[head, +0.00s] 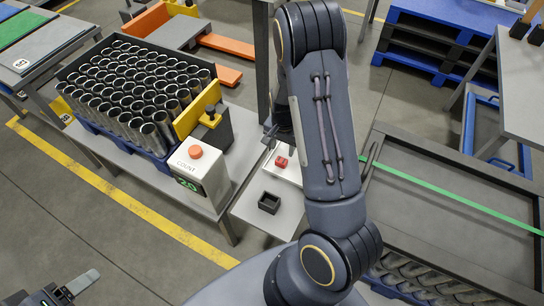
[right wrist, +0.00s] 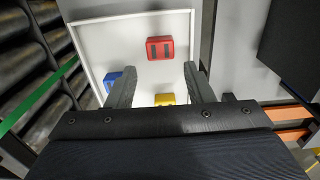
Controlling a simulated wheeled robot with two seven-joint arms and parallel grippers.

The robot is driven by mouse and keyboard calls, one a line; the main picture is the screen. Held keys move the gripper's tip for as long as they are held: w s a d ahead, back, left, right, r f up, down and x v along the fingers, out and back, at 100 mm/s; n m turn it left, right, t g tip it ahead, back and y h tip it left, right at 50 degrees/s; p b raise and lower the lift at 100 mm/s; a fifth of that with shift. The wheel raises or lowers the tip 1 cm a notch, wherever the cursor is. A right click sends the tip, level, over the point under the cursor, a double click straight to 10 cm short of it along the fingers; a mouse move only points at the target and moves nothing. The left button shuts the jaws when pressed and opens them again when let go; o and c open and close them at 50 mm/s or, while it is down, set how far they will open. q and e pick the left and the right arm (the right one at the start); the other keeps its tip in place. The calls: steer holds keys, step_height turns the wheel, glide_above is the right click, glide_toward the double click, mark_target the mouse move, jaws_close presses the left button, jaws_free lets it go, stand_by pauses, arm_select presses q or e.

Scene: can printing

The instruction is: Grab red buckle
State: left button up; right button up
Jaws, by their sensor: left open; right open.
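The red buckle (right wrist: 160,48) lies on a white tray (right wrist: 180,20), just beyond my right fingertips in the right wrist view. In the head view the red buckle (head: 281,161) is a small red block beside my right arm. My right gripper (right wrist: 159,68) is open and empty above the tray; its contact with anything cannot be seen. In the head view it is mostly hidden by my arm. My left gripper (head: 75,288) is open and empty at the bottom left, far from the tray.
A blue piece (right wrist: 112,78) and a yellow piece (right wrist: 165,99) lie on the same tray, partly behind my fingers. A small dark box (head: 269,202) stands nearer on the table. A crate of cans (head: 68,77) and a counter box (head: 200,172) stand to the left.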

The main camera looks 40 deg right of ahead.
mark_target(281, 160)
step_height(281, 160, down, 7)
steer(key=shift+r+p, duration=0.15)
steer(key=shift+p, duration=0.45)
steer(key=c, duration=0.7)
steer(key=shift+c, duration=0.2)
steer(key=shift+r, duration=0.15)
